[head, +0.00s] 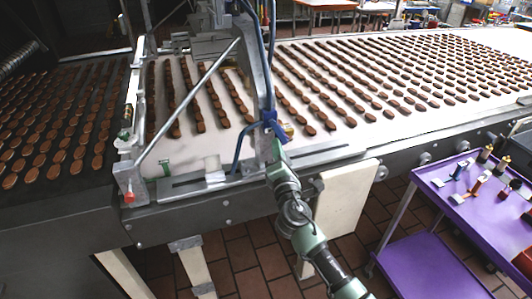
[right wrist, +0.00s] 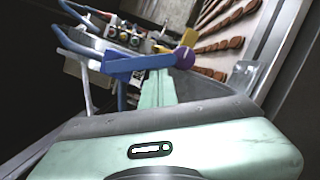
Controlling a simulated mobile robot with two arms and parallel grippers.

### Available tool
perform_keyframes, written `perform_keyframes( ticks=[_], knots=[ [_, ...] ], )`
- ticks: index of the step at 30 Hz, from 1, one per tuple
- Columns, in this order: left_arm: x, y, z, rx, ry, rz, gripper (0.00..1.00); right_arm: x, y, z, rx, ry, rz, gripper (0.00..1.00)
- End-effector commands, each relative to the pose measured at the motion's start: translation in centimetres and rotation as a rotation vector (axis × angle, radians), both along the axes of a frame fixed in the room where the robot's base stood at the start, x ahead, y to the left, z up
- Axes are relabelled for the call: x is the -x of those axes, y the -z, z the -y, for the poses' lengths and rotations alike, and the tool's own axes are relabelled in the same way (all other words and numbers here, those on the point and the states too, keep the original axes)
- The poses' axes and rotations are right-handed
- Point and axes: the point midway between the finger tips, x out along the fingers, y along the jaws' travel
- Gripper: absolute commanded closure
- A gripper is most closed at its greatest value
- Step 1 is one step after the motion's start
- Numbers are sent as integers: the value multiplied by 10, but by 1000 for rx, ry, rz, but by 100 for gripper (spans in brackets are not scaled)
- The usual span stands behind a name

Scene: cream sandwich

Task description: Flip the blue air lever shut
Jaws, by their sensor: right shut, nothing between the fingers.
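The blue air lever (right wrist: 140,66) shows in the right wrist view as a bar with a round purple-blue knob (right wrist: 184,57) at its right end. It lies across the picture, just beyond my fingertips. In the head view the blue lever (head: 270,118) is small, at the near edge of the conveyor by the frame post. My right gripper (head: 277,150) reaches up to it from below; its pale green fingers (right wrist: 157,88) are shut and empty. The fingertips overlap the lever in the picture; I cannot tell whether they touch. My left gripper is not in view.
Blue hoses (right wrist: 76,40) and fittings sit behind the lever. A white belt (head: 430,118) carries rows of brown biscuits; a dark belt (head: 70,75) with more is at left. A purple cart (head: 433,185) with several tools stands at right. The metal conveyor edge runs beside my gripper.

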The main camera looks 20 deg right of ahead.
Motion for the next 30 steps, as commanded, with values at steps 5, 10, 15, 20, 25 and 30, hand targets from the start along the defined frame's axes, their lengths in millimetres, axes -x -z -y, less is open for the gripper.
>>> perform_keyframes(
  ticks=[5, 10, 15, 20, 25, 30],
  knots=[
    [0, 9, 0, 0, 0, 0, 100, -1, -1, 13, 172, 1, 8, 100],
    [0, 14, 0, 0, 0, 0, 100, -1, -5, 23, 334, 2, 14, 100],
    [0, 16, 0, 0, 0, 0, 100, -1, -11, 32, 497, 2, 19, 100],
    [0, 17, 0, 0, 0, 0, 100, -1, -17, 40, 647, 2, 24, 100],
    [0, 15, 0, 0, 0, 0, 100, -2, -25, 47, 793, 1, 30, 100],
    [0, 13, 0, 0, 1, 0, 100, -2, -32, 51, 915, 2, 33, 100]
  ],
)
